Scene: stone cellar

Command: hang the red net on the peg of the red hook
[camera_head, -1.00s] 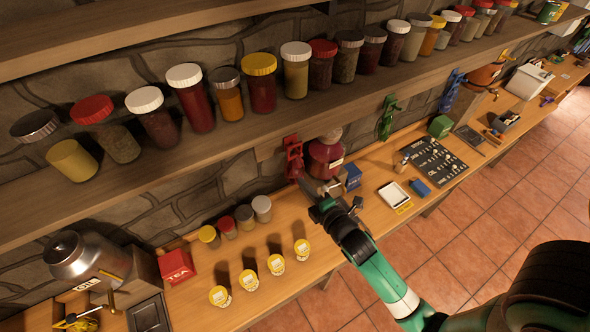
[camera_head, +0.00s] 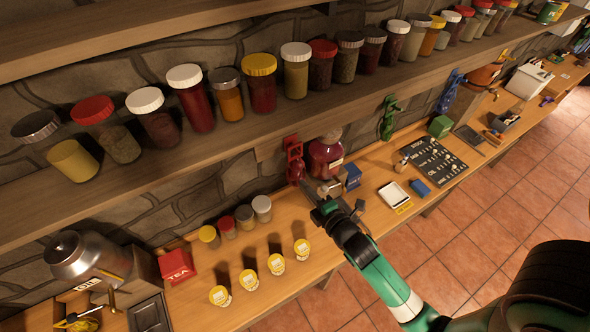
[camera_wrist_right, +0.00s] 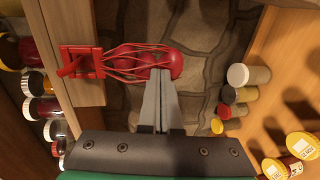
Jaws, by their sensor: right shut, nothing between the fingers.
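The red hook (camera_head: 291,143) is fixed to the front edge of the shelf; it also shows in the right wrist view (camera_wrist_right: 72,61). The red net (camera_head: 297,172) hangs below it with round red things inside. In the right wrist view the net (camera_wrist_right: 135,58) has its strands gathered at the hook's peg. My right gripper (camera_head: 316,190) is beside the lower part of the net, its fingers (camera_wrist_right: 162,78) shut and empty. The fingertips overlap the net's edge in the wrist view; I cannot tell whether they touch. My left gripper is not in view.
A green hook (camera_head: 388,118) and a blue hook (camera_head: 450,90) are further right along the shelf. A large red-filled jar (camera_head: 326,158) stands behind the gripper. Yellow-lidded cups (camera_head: 276,264) and small jars (camera_head: 245,218) stand on the counter. Jars line the shelf above.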

